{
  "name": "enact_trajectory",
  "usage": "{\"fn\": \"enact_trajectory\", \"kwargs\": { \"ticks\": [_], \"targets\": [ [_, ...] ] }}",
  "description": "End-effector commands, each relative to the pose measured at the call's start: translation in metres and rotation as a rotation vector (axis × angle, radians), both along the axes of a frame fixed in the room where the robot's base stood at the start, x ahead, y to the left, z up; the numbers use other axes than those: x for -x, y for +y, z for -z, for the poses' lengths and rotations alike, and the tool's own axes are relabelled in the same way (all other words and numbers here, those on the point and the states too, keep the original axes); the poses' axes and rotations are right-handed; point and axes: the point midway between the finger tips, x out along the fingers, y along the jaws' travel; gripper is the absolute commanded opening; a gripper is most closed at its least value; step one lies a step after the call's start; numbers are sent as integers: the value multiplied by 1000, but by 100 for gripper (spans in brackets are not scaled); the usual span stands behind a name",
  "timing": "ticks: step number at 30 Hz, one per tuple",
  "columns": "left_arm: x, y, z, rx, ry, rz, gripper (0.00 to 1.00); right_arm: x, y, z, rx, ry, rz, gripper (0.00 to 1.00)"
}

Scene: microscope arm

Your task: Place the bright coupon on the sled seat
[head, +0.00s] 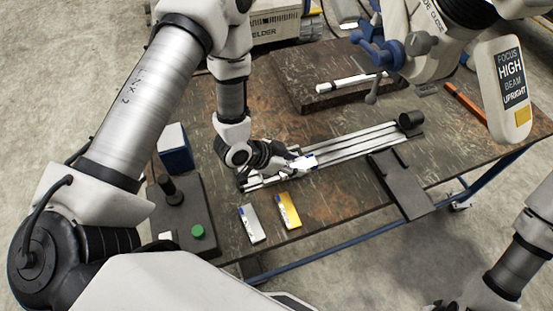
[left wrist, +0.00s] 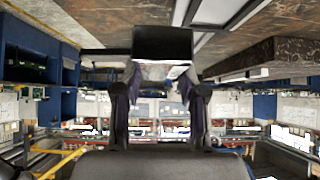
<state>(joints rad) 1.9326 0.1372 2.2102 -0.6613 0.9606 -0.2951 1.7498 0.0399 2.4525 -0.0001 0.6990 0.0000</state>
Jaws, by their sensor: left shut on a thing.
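My left gripper (head: 284,158) is shut on a small bright white piece (head: 303,162) with a blue mark, over the left part of the pale rail track (head: 350,145). I cannot tell whether this piece is a coupon or part of the sled. In the left wrist view a block with a dark face (left wrist: 163,44) and a pale lower edge shows between the fingers (left wrist: 160,95). A silver-grey coupon (head: 252,224) and a yellow coupon (head: 289,211) lie on the table in front of the track. The sled seat is not clearly visible.
A dark base with a black knob and green button (head: 197,231) and a blue box (head: 174,148) stand left. A black cylinder (head: 410,120) is at the track's right end. The microscope arm (head: 440,45) overhangs the back right. A dark slab (head: 310,75) lies behind.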

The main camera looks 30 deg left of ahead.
Motion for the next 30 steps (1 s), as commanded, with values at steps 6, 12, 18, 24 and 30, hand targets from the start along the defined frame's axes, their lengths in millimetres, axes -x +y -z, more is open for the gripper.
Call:
{"fn": "enact_trajectory", "kwargs": {
  "ticks": [6, 12, 18, 24, 30],
  "targets": [
    [-11, 52, 3, 1, -1, -6, 0, -2, 0, -15, 0, -5, 0, 40],
    [-12, 60, 30, -1, 1, 0, 0, -2, 0, 4, 0, -4, 0, 40],
    [-13, 60, 43, -1, 0, -1, 0, -1, 0, 14, 0, -3, 0, 40],
    [-12, 60, 42, -1, 2, -1, 66, -2, 0, 13, 0, -4, 0, 40],
    [-12, 60, 42, -1, 2, -1, 66, -2, 0, 13, 0, -4, 0, 40]
  ]
}}
